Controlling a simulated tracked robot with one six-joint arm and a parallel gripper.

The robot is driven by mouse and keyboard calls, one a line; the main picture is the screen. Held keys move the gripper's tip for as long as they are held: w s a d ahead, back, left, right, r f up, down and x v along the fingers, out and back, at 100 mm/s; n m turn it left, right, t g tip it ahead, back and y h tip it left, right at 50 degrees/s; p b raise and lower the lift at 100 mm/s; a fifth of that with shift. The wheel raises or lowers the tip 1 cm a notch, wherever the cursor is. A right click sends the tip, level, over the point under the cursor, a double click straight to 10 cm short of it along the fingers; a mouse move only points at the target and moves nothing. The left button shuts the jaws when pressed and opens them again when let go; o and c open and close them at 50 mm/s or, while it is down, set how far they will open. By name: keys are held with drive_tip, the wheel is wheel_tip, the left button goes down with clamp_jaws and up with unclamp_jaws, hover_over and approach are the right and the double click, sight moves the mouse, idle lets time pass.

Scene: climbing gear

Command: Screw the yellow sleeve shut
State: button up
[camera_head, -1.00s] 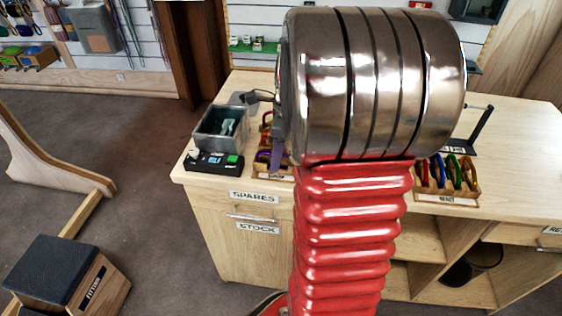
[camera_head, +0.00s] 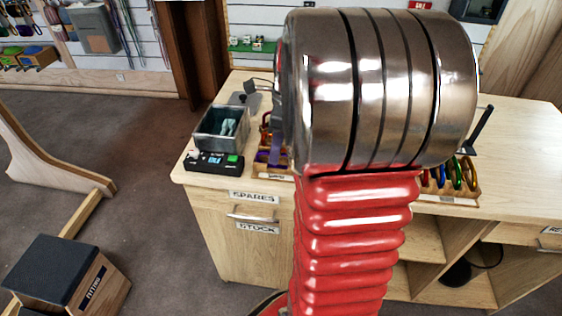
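I cannot make out the yellow sleeve in this view. Coloured carabiners (camera_head: 455,174) stand in a labelled wooden rack (camera_head: 452,199) on the right of the counter, partly hidden by my arm. More carabiners, red and purple, sit in a rack (camera_head: 264,170) on the left, also partly covered. My large metal wrist and red ribbed arm fill the middle. My gripper is not seen; it seems hidden behind my wrist. A small dark part (camera_head: 250,87) shows left of my wrist; I cannot tell what it belongs to.
The pale wooden counter (camera_head: 520,150) is clear at the right, with a black upright stand (camera_head: 480,128) beside my wrist. A grey bin (camera_head: 208,132) and a black device with a green button (camera_head: 212,163) are at its left end. A dark-topped box (camera_head: 45,272) stands on the floor.

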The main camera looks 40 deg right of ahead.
drive_tip(key=shift+s+a, duration=0.45)
drive_tip(key=shift+a, duration=0.1)
idle(0.6)
drive_tip(key=shift+f, duration=1.45)
drive_tip(key=shift+w+d, duration=0.45)
drive_tip(key=shift+d, duration=0.15)
drive_tip(key=shift+r, duration=0.2)
drive_tip(key=shift+a+r, duration=0.1)
drive_tip(key=shift+r, duration=1.15)
drive_tip(key=shift+s+a, duration=0.35)
drive_tip(key=shift+a, duration=0.2)
